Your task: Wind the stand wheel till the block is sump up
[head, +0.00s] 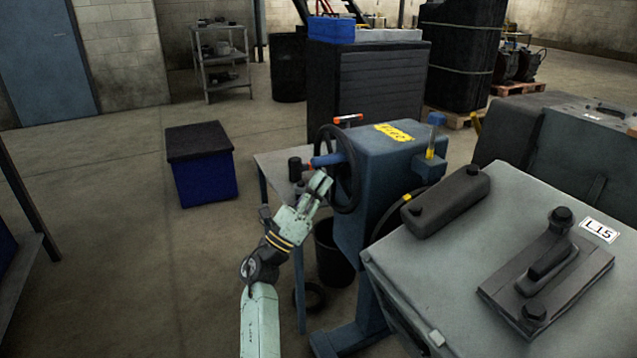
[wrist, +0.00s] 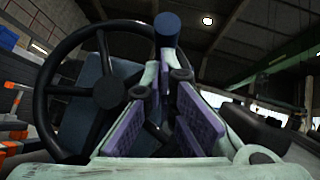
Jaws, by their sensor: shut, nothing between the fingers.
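The stand wheel (head: 350,192) is a black spoked wheel on the side of the blue stand head (head: 385,155). A blue handle (head: 327,160) sticks out from its rim. In the wrist view the wheel (wrist: 108,93) fills the left, and the handle (wrist: 167,27) stands just beyond my fingertips. My gripper (head: 323,182) is close beside the wheel, slightly below the handle. In the wrist view my gripper (wrist: 165,78) is shut and empty, with purple pads on its fingers. I cannot make out the block or which way its sump faces.
A grey-topped cabinet (head: 455,265) labelled L15 stands close on the right, with dark parts on top. A small table (head: 280,160) with a hammer (head: 296,168) is behind my gripper. A black bin (head: 333,255) sits below. The floor at left is clear up to a blue box (head: 205,180).

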